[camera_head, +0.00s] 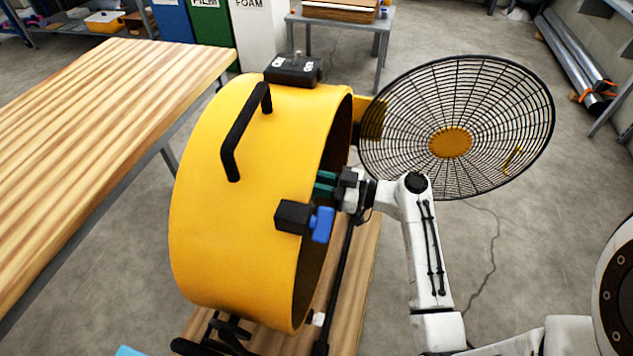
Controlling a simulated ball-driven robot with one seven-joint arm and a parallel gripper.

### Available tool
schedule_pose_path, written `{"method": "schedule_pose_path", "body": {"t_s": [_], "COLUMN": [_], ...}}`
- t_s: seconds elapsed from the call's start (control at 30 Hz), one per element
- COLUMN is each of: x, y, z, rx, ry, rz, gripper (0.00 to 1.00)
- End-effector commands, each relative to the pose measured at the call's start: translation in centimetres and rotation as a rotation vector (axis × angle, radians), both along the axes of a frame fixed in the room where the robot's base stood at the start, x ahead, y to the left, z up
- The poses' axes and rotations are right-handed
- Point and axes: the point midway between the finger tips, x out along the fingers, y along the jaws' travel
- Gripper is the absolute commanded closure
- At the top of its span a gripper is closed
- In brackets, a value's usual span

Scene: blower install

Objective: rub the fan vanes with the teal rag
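The yellow drum-shaped fan housing (235,205) stands in the middle, with its open face turned to the right. The fan vanes are hidden inside it. My gripper (326,184) reaches from the right to the open rim, its front end just inside the opening. Two teal strips show at its front; I cannot tell whether they are fingers or part of the teal rag. The fingertips are hidden by the housing, so their opening is unclear. No separate teal rag is clearly visible.
The round wire grille (480,115) is swung open behind my arm. A blue knob (321,225) on a black block sticks out by the rim below my gripper. A wooden table (90,130) fills the left. A light blue patch (128,351) shows at the bottom edge.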

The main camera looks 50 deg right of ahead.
Motion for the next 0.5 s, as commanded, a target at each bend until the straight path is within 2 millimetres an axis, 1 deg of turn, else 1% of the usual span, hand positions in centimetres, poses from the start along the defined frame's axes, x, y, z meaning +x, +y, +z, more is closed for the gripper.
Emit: {"method": "schedule_pose_path", "body": {"t_s": [0.37, 0.5], "x": [0.64, 0.67], "y": [0.28, 0.06], "z": [0.02, -0.06], "rx": [0.000, -0.001], "ry": [0.000, 0.000], "rz": [0.002, 0.001], "gripper": [0.99, 0.99]}}
